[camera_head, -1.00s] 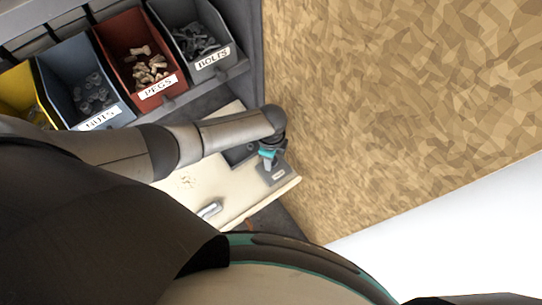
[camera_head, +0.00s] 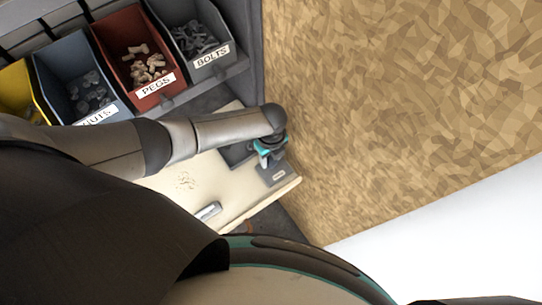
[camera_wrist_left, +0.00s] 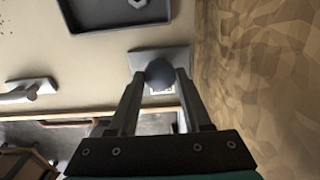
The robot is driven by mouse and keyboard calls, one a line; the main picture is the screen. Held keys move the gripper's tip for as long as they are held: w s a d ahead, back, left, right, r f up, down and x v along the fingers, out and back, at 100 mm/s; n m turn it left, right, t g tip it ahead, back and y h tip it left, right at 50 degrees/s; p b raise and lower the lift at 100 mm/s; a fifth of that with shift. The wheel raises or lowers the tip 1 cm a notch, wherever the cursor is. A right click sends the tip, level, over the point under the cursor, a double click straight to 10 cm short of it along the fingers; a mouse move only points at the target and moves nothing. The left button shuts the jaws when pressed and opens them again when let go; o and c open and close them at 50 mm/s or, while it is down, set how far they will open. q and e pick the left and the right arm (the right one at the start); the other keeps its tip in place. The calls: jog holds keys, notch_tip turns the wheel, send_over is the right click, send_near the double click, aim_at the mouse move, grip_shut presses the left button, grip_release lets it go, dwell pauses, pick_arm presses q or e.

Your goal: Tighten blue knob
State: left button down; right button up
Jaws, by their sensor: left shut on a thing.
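The blue knob (camera_wrist_left: 159,74) is a dark blue round knob on a grey base plate (camera_wrist_left: 146,56) with a small white label, seen in the left wrist view. My left gripper (camera_wrist_left: 158,82) is shut on the knob, one finger on each side. In the head view my left gripper (camera_head: 265,153) is small and sits over the grey plate (camera_head: 274,174) near the right end of the pale board. The knob itself is hidden there by the gripper. My right gripper is not in view.
The pale board (camera_head: 165,188) also carries a dark tray (camera_wrist_left: 100,14) and a metal handle (camera_head: 208,211). Bins of nuts (camera_head: 82,85), pegs (camera_head: 140,62) and bolts (camera_head: 196,38) stand behind. A chipboard wall (camera_head: 400,100) rises close on the right.

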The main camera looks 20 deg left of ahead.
aim_at(271, 160)
pick_arm(q)
jog(key=shift+w+r, duration=0.15)
jog(key=c, duration=0.8)
grip_release()
jog(key=o, duration=0.5)
jog(key=shift+c, duration=0.2)
jog(key=shift+r, duration=0.55)
notch_tip(271, 160, up, 14)
jog(key=p, duration=0.3)
